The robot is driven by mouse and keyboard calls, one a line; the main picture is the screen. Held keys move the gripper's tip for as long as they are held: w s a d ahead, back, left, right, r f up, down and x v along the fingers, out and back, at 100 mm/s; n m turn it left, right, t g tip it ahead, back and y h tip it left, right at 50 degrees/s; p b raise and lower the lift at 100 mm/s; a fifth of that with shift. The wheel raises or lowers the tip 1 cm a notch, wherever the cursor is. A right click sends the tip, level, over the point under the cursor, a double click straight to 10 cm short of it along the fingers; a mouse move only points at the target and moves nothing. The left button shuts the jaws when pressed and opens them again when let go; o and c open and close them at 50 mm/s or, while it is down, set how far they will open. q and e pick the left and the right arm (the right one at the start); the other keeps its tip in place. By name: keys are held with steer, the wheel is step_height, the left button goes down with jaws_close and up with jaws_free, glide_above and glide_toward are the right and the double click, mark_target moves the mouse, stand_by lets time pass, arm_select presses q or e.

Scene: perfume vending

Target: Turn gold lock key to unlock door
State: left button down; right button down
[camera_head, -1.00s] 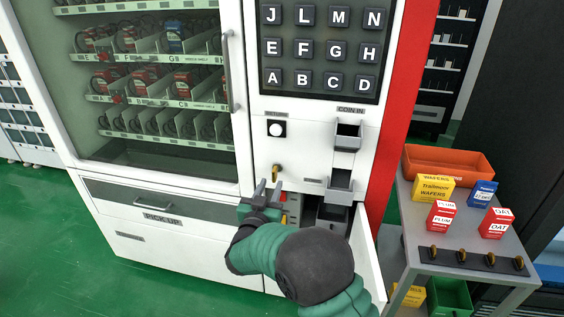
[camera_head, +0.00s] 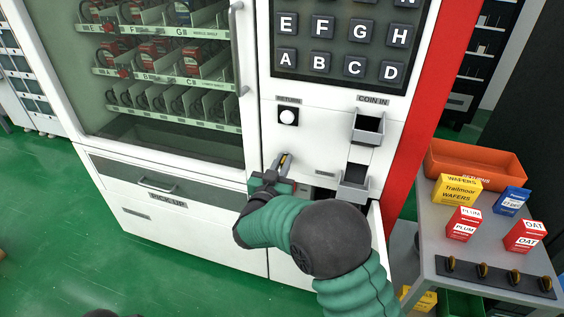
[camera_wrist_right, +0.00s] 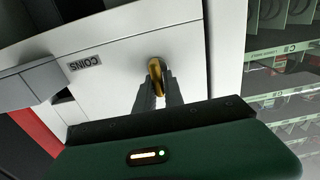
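The gold lock key (camera_head: 284,161) stands in the machine's white front panel, below the round return button (camera_head: 288,117). My right gripper (camera_head: 281,162) is at the key, with one finger on each side of it. In the right wrist view the key's gold head (camera_wrist_right: 155,65) shows between the fingertips (camera_wrist_right: 157,80). Whether the fingers press on it is not clear. The lower compartment and its swung-out door (camera_head: 376,225) are mostly hidden behind my right arm.
The coin-in slot (camera_head: 368,127) and a tray below it (camera_head: 354,183) jut out right of the key. The display window and pick-up drawer (camera_head: 157,187) are at left. A grey side table (camera_head: 434,250) with boxes and an orange bin (camera_head: 475,165) stands right.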

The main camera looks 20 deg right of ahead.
steer(key=shift+d, duration=0.25)
arm_select(q)
steer(key=shift+d+r, duration=0.1)
steer(key=shift+d, duration=0.2)
steer(key=shift+a, duration=0.2)
arm_select(e)
steer(key=shift+a, duration=0.25)
